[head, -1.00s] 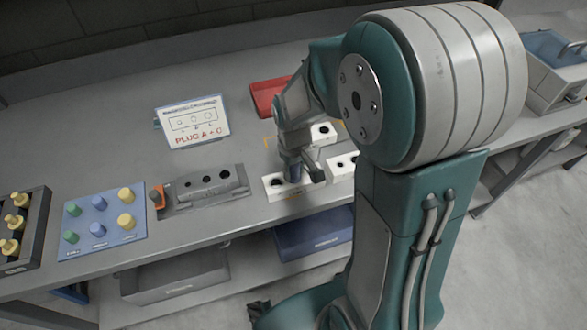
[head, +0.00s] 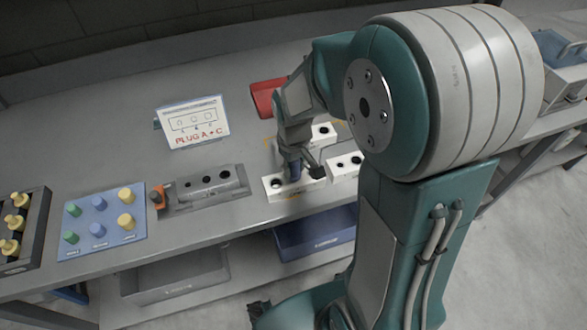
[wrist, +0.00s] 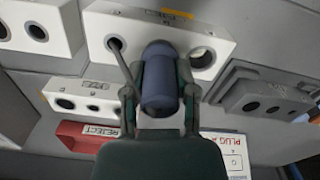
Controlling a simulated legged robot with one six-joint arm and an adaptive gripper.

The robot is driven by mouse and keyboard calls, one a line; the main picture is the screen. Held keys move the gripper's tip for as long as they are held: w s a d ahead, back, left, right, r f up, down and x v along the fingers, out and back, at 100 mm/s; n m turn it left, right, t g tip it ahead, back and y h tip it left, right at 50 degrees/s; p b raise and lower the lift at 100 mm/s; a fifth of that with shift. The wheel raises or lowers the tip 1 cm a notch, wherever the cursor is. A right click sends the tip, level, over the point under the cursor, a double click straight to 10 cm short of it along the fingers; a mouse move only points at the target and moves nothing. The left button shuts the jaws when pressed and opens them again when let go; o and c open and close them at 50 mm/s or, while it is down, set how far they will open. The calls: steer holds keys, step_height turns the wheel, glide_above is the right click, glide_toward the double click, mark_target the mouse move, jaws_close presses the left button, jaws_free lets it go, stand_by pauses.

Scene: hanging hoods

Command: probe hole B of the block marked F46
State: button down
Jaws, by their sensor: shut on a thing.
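My gripper (wrist: 158,75) is shut on a dark blue cylinder (wrist: 160,85). In the wrist view it is over the middle of a white block (wrist: 225,35), with a hole showing to each side; the middle of the block is hidden by the cylinder. I cannot tell how far the cylinder's tip is into a hole. In the head view the gripper stands over this white block (head: 275,192) near the bench's front edge. A second white block (head: 346,167) is to its right and a third (head: 324,132) is behind. No block marking is readable as F46.
A grey block with several holes (head: 208,181) lies to the left. Beyond are a blue board of coloured plugs (head: 80,213) and a dark rack of yellow plugs (head: 45,210). A sign reading PLUG A + C (head: 195,125) and a red tray (head: 264,99) marked REJECT stand behind.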

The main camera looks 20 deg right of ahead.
steer(key=shift+r, duration=2.35)
steer(key=shift+s, duration=0.1)
